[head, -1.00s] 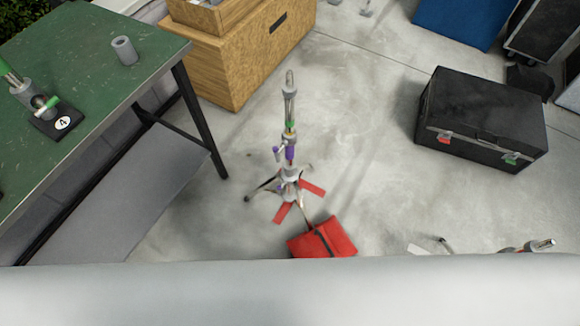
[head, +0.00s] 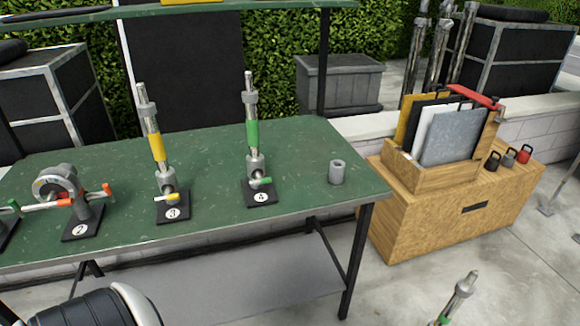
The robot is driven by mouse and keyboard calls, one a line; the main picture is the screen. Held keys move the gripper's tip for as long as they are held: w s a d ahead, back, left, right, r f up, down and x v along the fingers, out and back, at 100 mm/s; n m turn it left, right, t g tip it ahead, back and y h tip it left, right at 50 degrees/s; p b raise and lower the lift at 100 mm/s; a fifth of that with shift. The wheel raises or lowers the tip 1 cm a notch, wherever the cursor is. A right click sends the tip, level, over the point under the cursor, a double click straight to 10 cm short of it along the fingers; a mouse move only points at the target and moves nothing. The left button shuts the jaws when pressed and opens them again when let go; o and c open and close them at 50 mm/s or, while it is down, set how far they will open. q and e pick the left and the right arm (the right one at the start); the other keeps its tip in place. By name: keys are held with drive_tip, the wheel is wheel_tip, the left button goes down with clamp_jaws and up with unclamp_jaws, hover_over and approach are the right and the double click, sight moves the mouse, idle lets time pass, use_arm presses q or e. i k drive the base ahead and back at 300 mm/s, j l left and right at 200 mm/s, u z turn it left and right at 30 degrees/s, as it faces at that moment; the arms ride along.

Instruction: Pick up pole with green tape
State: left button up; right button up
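A metal pole with green tape (head: 252,133) stands upright on the green table, in a grey socket on a black base marked 4 (head: 261,198). A small green-tipped handle sticks out at its foot. To its left a pole with yellow tape (head: 157,147) stands upright on a base marked 3 (head: 172,212). The top of another metal pole (head: 460,291) rises at the bottom right edge, with a bit of green low on it; the rest is cut off. Neither gripper shows. A black and white rounded part at the bottom left appears to be mine.
The green table (head: 300,150) also bears a loose grey cylinder (head: 338,173) at right and a base marked 2 (head: 83,224) with an orange-tipped bar at left. A table leg (head: 357,262) stands at the front right. A wooden cabinet (head: 425,218) with folders and weights stands right of the table.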

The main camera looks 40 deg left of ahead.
sight(255, 161)
drive_tip(key=u, duration=1.55)
